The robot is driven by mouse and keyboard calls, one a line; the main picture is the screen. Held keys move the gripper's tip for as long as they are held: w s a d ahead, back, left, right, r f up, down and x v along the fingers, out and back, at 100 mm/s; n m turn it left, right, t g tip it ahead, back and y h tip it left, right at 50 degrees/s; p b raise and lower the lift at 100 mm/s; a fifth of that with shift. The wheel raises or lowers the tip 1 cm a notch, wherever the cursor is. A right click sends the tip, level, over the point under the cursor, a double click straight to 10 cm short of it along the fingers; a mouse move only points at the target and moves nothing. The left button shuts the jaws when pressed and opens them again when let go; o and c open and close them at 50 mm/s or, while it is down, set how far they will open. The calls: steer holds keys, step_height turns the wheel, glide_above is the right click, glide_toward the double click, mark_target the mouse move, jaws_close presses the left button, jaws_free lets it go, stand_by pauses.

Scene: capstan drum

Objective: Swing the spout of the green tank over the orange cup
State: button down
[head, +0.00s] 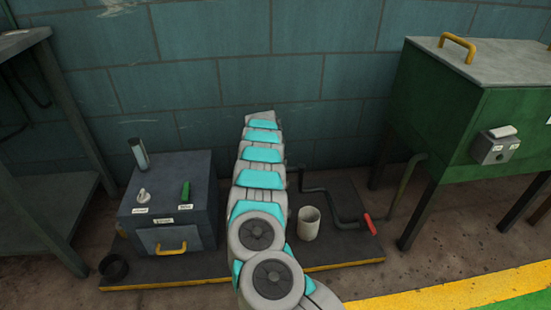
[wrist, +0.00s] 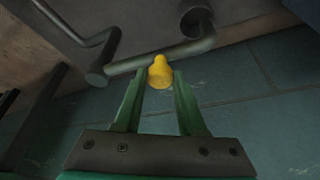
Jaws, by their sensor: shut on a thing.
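The green tank (head: 440,115) stands on dark legs at the right in the head view, with a grey lid. A dark bent pipe (head: 335,205) with a red grip (head: 370,224) lies near its left legs. In the wrist view my gripper (wrist: 159,76) is shut on a yellow knob (wrist: 160,73), beside a grey pipe (wrist: 165,54). Whether this pipe is the tank's spout, I cannot tell. My arm hides the gripper in the head view. I see no cup that is clearly orange; a cream cup (head: 309,224) stands upright on the dark base plate.
A grey bench (head: 30,155) is at far left. A tiled wall closes the back.

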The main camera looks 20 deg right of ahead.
steer(key=s+n+t+y+b, duration=0.1)
steer(key=s+n+y+b, duration=0.2)
steer(key=s+n, duration=0.5)
steer(key=shift+s+d+n+b, duration=0.15)
steer(key=shift+d+n+b, duration=0.2)
steer(key=shift+b, duration=0.55)
steer(key=c, duration=0.5)
jaws_free()
steer(key=shift+s, duration=0.1)
